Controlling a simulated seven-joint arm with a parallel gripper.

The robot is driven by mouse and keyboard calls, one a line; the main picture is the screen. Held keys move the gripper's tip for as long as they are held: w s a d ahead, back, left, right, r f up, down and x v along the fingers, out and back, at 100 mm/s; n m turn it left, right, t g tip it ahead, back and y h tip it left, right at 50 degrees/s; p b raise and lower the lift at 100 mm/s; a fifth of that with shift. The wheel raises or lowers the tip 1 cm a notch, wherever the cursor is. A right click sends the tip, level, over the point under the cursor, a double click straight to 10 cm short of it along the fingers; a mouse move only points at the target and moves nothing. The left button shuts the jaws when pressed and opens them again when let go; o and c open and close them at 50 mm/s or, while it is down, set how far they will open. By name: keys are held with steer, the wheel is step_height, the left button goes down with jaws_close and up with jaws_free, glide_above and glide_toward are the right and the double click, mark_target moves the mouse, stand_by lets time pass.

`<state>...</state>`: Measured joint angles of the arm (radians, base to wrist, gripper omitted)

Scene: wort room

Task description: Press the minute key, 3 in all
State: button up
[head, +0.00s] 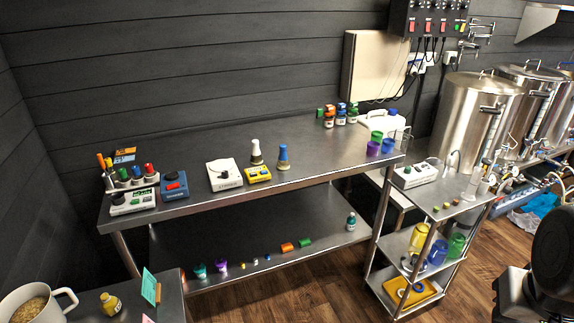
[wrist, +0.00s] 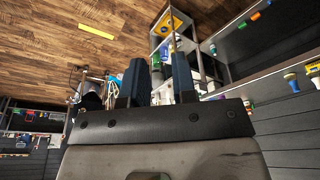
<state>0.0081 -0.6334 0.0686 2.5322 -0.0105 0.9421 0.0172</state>
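The minute key cannot be singled out at this size. A small yellow device (head: 258,174) with dark and green parts on its face lies on the steel bench, right of a white scale-like device (head: 224,174). A white device with a display and green parts (head: 133,201) lies at the bench's left end, and a blue device with a red part (head: 174,186) is beside it. My gripper (wrist: 159,68) shows in the wrist view with its two dark fingers apart and nothing between them. It is away from the bench devices.
On the steel bench (head: 305,160), a white-topped bottle (head: 256,152) and a blue-topped one (head: 283,157) stand behind the yellow device. A rack with colored knobs (head: 136,176) stands at the left. A steel cart (head: 440,196) stands at the bench's right end. The bench's front middle is clear.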

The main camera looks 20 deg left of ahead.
jaws_close()
stand_by(1.4)
